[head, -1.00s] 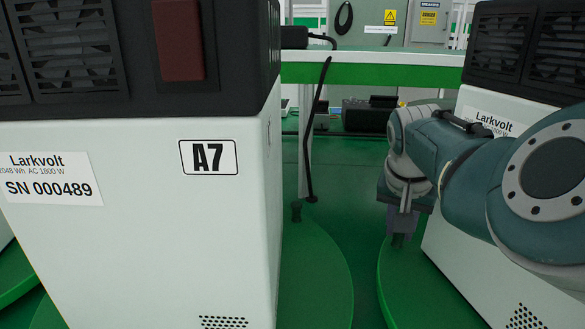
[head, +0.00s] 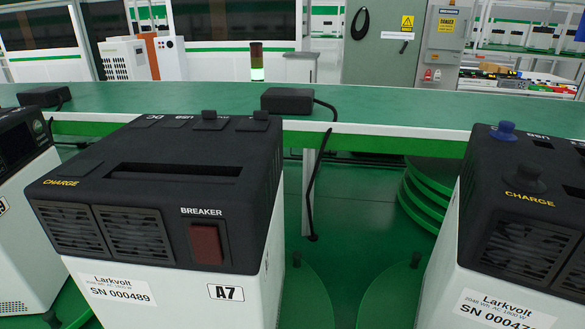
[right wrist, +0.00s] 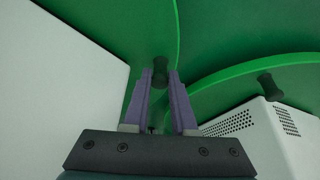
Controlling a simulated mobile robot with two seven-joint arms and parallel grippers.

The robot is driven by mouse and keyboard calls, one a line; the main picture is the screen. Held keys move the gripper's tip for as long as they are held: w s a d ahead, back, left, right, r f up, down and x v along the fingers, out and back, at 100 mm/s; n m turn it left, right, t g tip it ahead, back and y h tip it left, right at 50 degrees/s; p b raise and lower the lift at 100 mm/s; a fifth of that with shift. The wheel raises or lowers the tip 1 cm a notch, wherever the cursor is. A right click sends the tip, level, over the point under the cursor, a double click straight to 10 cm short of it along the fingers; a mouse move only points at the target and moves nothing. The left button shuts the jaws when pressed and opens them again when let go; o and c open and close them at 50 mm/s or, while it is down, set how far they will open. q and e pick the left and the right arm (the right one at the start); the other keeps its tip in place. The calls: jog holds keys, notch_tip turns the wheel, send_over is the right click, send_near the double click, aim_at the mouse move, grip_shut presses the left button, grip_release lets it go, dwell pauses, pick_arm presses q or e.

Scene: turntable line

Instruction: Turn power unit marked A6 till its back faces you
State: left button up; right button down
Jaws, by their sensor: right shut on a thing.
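No mark A6 can be read in either view. In the right wrist view my right gripper (right wrist: 160,80) is shut on a dark upright peg (right wrist: 160,70) at the edge of a green turntable (right wrist: 146,32). A white unit wall (right wrist: 65,80) stands at left there; its mark does not show. In the head view a power unit marked A7 (head: 225,293) stands with its breaker and vents towards me. To its right is another Larkvolt unit (head: 507,300) with its CHARGE side towards me, its mark out of view. Neither gripper shows in the head view.
A third unit (head: 30,260) is at far left. A green-topped bench (head: 380,108) with a hanging cable (head: 318,180) lies behind. A perforated unit (right wrist: 245,135) is close right of my right gripper.

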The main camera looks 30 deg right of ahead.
jog(key=shift+n, duration=0.5)
jog(key=s+p, duration=0.1)
jog(key=s, duration=0.4)
jog(key=shift+s+a, duration=0.15)
jog(key=shift+a, duration=0.05)
jog(key=shift+s+d+f+p, duration=0.1)
jog(key=shift+s+p, duration=0.25)
jog(key=shift+s, duration=0.8)
jog(key=c, duration=1.1)
grip_release()
jog(key=shift+c, duration=0.2)
jog(key=shift+o, duration=0.7)
jog(key=shift+d, duration=0.15)
jog(key=shift+w, duration=0.1)
